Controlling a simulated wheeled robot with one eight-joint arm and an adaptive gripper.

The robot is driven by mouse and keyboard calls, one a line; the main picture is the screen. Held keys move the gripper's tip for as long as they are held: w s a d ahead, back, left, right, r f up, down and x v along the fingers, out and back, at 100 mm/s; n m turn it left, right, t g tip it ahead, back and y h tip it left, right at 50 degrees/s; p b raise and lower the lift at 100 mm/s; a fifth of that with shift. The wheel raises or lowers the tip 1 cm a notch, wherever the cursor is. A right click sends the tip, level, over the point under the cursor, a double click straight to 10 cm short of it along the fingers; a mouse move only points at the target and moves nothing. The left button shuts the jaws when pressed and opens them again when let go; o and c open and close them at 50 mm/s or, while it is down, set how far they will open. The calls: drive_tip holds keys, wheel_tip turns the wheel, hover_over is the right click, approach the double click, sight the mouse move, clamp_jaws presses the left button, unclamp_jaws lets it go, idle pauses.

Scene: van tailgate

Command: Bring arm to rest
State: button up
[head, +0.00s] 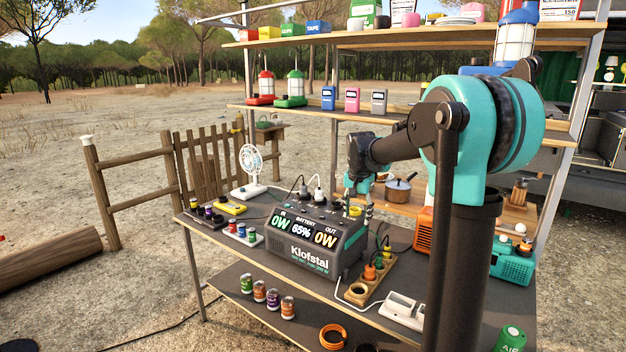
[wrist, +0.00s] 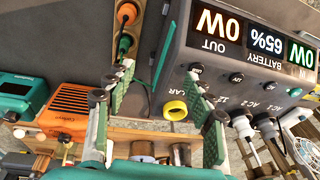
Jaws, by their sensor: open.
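My arm reaches left over the table in the head view. My gripper (head: 358,207) points down at the right end of the grey Klofstal power station (head: 312,268), whose display reads 0W, 65%, 0W. In the wrist view, my gripper (wrist: 160,80) has its two green-padded fingers spread apart with nothing between them. The power station (wrist: 190,65) lies just beyond the fingers, with a yellow-ringed round socket (wrist: 174,110) marked CAR near the right finger. I cannot tell whether a finger touches the station.
White plugs (head: 318,193) stand in the station's top. A wooden socket strip (head: 362,287) with an orange plug is to its right. A white fan (head: 251,168) and small cans are to the left. A shelf (head: 300,109) with lanterns is behind; a pot (head: 398,191) stands close by.

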drive_tip(key=s+d+f+n, duration=0.1)
drive_tip(key=s+f, duration=0.4)
drive_tip(key=s, duration=0.5)
drive_tip(key=s+d+f+n+t, duration=0.1)
drive_tip(key=s+d+f+n, duration=0.1)
drive_tip(key=s+f, duration=0.4)
drive_tip(key=s+d+f+n, duration=0.1)
drive_tip(key=s+f+n, duration=0.2)
drive_tip(key=s, duration=1.2)
wheel_tip(320, 180, down, 3)
drive_tip(key=shift+s+d+f+n+t, duration=0.1)
drive_tip(key=shift+s+d+n+t, duration=0.2)
drive_tip(key=shift+s+d+t, duration=0.1)
drive_tip(key=shift+w, duration=0.1)
drive_tip(key=shift+c, duration=0.5)
